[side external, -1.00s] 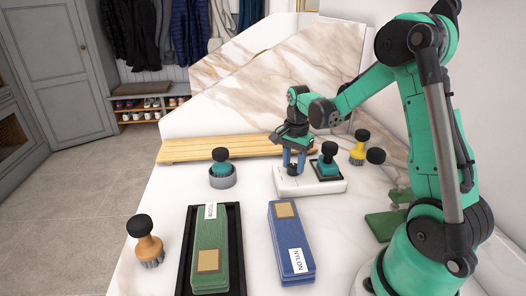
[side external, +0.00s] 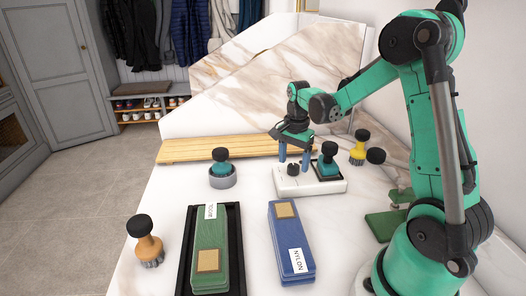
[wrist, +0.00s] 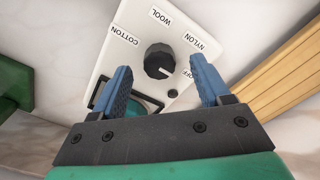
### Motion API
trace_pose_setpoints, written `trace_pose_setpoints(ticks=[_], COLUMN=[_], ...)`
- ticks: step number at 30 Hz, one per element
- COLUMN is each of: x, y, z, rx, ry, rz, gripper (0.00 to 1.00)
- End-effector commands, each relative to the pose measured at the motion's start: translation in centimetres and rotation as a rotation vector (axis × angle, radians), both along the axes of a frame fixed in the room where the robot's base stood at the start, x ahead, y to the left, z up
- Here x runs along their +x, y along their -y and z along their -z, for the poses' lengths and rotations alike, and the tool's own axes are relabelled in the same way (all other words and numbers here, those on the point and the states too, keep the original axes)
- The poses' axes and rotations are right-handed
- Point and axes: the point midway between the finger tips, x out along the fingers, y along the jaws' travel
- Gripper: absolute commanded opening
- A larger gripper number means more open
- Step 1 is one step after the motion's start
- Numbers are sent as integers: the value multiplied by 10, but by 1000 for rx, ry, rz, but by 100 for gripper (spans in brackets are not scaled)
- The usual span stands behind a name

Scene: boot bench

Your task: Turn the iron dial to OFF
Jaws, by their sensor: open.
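The black iron dial (side external: 293,169) sits on a white control base (side external: 290,185). In the wrist view the dial (wrist: 159,60) is ringed by COTTON, WOOL, NYLON and OFF labels. A short white mark on its lower right side points towards the OFF label (wrist: 188,73), which is partly hidden by a finger. My gripper (side external: 294,156) is open just above the dial, its blue fingers spread to either side with a gap to it. The fingers also show in the wrist view (wrist: 160,70), holding nothing.
A teal black-knobbed tool (side external: 327,161) stands on the base right beside the dial. A yellow brush (side external: 358,152) is behind it.

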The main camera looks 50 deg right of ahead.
Motion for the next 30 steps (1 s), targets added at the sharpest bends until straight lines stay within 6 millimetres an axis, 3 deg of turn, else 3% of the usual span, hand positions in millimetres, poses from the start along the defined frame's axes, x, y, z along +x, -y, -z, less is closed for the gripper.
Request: trace_pose_setpoints(ticks=[9,22,26,30], x=[0,0,0,-3], y=[0,-2,-19,-59], z=[-41,-47,-57,-75], rx=[0,-2,-27,-98], ry=[0,4,46,147], rz=[1,-11,-137,-450], gripper=[70,70,70,70])
